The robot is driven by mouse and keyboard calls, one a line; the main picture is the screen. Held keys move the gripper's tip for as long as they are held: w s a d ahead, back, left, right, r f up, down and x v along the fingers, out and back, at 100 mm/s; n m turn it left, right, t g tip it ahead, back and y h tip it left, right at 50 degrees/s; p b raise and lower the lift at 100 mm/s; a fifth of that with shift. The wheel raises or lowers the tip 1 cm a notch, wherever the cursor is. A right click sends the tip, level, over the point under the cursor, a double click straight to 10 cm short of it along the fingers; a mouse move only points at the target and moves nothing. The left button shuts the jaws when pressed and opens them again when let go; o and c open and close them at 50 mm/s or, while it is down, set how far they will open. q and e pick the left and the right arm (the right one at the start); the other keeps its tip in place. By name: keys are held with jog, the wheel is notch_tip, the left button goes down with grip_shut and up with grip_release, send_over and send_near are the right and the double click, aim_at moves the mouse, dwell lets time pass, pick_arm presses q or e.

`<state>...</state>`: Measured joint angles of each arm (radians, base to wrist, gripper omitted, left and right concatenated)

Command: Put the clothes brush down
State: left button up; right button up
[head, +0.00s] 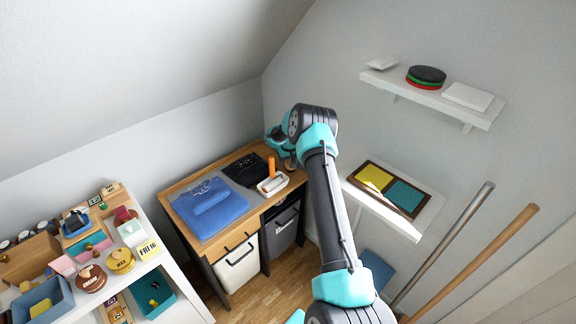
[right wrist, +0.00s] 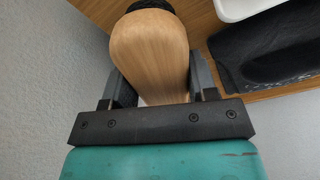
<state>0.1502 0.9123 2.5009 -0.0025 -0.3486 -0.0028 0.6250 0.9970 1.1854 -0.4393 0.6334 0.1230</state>
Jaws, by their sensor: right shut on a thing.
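The clothes brush (right wrist: 150,55) has a smooth, light wooden body, with a dark part at its far end. In the right wrist view it lies between the two fingers of my right gripper (right wrist: 160,82), which is shut on it. In the head view my right gripper (head: 289,162) is over the back right part of the wooden desk (head: 242,237), partly hidden by my own arm. My left gripper is not in view.
A black folded cloth (head: 243,169) and blue folded cloth (head: 207,203) lie on the desk. A wall shelf (head: 428,226) is at right. A crowded white shelf unit (head: 180,281) stands left.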

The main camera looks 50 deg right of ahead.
aim_at(289, 161)
jog(key=shift+f, duration=1.35)
jog(key=shift+f, duration=0.1)
jog(key=o, duration=0.8)
jog(key=r, duration=0.4)
jog(key=s+r, duration=0.1)
jog(key=r, duration=0.3)
jog(key=a+r, duration=0.1)
jog(key=r, duration=0.3)
jog(key=shift+s, duration=0.35)
